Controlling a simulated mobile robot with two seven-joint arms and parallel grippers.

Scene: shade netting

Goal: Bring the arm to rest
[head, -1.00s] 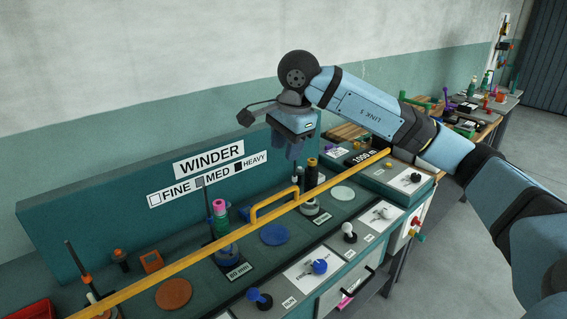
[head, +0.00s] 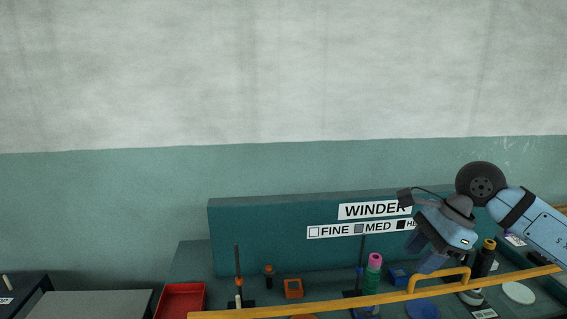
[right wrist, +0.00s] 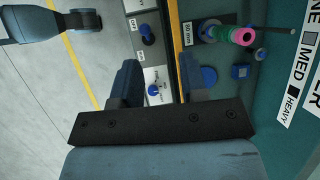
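My right gripper (head: 424,258) hangs over the winder bench at the right of the head view, fingers pointing down. In the right wrist view its two fingers (right wrist: 160,88) stand apart with nothing held between them. The yellow bar (head: 300,307) with its raised handle (head: 440,274) runs along the bench close below the fingers in the head view. The yellow bar (right wrist: 175,40) also passes across the space between the fingers in the wrist view; I cannot tell the gap in height. My left gripper is in neither view.
The winder back panel (head: 260,235) stands behind the gripper. A pink-and-green spool (head: 373,272), a dark spool (head: 484,262) and an orange block (head: 293,289) stand on the bench. A red tray (head: 182,300) lies left. The wall above is bare.

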